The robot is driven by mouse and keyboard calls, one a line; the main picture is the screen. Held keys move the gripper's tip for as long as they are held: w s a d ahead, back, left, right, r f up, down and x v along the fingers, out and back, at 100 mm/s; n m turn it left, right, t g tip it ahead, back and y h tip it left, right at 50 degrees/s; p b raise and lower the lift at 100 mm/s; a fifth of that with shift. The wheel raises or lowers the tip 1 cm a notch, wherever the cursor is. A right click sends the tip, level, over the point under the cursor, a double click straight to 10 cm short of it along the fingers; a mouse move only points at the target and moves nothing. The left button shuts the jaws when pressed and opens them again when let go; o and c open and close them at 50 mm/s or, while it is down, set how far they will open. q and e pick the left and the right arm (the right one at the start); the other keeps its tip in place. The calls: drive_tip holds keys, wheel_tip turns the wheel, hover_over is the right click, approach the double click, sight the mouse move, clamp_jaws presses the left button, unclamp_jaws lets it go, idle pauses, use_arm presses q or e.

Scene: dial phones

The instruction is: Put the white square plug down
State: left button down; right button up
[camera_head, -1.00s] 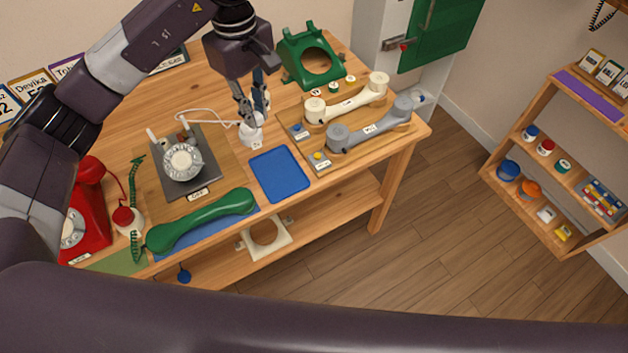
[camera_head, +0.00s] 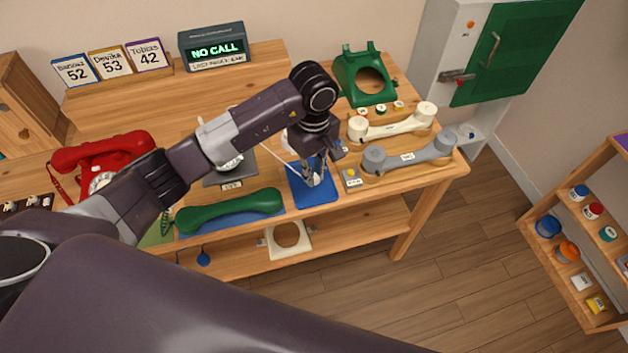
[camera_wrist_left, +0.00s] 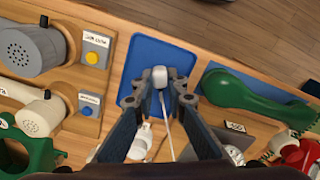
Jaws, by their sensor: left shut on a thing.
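The white square plug (camera_wrist_left: 160,76) is between the fingertips of my left gripper (camera_wrist_left: 158,100) in the left wrist view. That gripper is shut on it and holds it over the blue mat (camera_wrist_left: 148,52). A white cord runs from the plug back between the fingers. In the head view, my left gripper (camera_head: 313,178) is over the blue mat (camera_head: 318,199) at the table's front edge, and the plug is mostly hidden by the fingers. I cannot tell whether the plug touches the mat. My right gripper is not in view.
A green handset (camera_head: 230,210) lies left of the mat. A wooden board with a white handset (camera_head: 395,124) and a grey handset (camera_head: 408,152) is to the right. A green phone shell (camera_head: 364,75) is at the back.

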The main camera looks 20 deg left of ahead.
sight(314, 193)
use_arm(q)
wheel_tip(314, 193, down, 5)
drive_tip(key=shift+r+p, duration=0.2)
drive_tip(key=shift+p, duration=0.2)
drive_tip(key=shift+f, duration=0.25)
drive_tip(key=c, duration=1.9)
unclamp_jaws()
drive_tip(key=shift+c, duration=0.2)
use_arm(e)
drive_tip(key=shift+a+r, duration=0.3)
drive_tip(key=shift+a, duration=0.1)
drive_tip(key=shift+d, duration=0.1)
